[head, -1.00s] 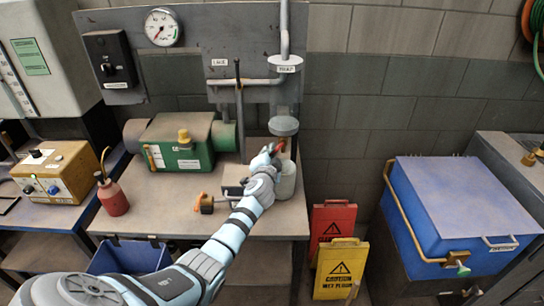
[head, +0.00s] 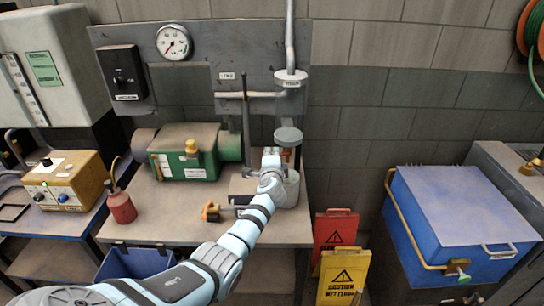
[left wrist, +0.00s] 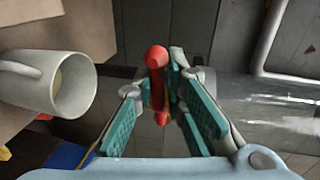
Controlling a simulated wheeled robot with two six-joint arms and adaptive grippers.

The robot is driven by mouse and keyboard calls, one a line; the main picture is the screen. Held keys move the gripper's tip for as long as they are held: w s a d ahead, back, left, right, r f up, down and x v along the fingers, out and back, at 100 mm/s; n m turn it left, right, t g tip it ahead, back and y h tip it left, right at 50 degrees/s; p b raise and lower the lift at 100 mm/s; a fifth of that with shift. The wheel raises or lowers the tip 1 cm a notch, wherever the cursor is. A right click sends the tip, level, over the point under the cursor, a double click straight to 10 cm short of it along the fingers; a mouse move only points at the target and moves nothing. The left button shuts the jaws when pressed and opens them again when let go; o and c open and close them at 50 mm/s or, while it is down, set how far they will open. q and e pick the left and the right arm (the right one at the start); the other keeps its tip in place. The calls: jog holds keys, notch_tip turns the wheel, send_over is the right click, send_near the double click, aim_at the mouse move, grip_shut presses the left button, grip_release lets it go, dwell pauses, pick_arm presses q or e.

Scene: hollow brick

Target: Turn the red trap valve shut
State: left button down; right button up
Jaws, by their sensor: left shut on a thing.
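The red trap valve handle (left wrist: 156,82) stands between the teal finger pads of my left gripper (left wrist: 160,105) in the left wrist view. In the head view, my left gripper (head: 272,160) is at the glass trap below the pipe labelled for the trap (head: 288,80). Only a small red-orange part of the handle (head: 286,155) shows there; the fingers hide the rest. The gripper is shut on the handle. My right gripper is not in view.
A pale cylindrical vessel (head: 292,188) stands just right of the gripper. A green pump (head: 185,150), an orange-knobbed fitting (head: 211,211) and a red bottle (head: 121,207) are on the bench. Yellow (head: 343,272) and red (head: 335,228) floor signs stand right of it.

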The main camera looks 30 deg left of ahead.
pick_arm(q)
jog(key=shift+r, duration=0.3)
jog(key=c, duration=1.7)
grip_release()
jog(key=shift+d, duration=0.1)
jog(key=shift+f, duration=0.1)
jog(key=v, duration=1.2)
jog(key=shift+w, duration=0.1)
